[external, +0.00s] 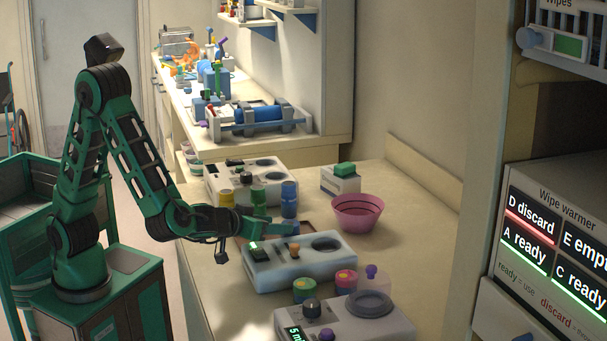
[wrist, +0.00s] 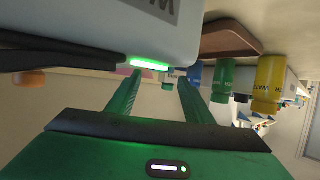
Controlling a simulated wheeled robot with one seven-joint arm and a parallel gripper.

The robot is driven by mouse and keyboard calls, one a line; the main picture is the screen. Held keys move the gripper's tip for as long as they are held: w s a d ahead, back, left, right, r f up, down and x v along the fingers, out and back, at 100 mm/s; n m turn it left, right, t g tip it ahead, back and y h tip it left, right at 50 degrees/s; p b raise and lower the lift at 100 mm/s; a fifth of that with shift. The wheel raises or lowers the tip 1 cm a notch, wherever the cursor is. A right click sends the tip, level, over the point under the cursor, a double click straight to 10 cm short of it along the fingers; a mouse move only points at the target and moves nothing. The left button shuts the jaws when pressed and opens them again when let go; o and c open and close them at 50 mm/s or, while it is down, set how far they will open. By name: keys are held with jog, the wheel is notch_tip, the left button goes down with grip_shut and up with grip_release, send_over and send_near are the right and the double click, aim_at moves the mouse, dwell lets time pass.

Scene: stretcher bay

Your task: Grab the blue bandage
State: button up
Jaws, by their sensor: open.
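My gripper (external: 278,229) is open and empty, low over the counter, in front of the blue cylinder. Its two green fingers (wrist: 158,82) stand apart in the wrist view, which is upside down. A blue cylinder (external: 289,200) stands upright in a row with green (external: 258,203) and yellow (external: 226,203) ones. A larger blue roll (external: 266,114) lies in a rack on the far counter.
A pale device (external: 300,262) sits close to my gripper, with another (external: 355,322) nearer the camera and one (external: 235,184) behind the bottles. A pink bowl (external: 357,213) and a box with a green top (external: 341,180) stand at the back. The counter right of the bowl is clear.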

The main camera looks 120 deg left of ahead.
jog(key=x, duration=0.5)
jog(key=shift+s+f, duration=0.15)
jog(key=c, duration=0.8)
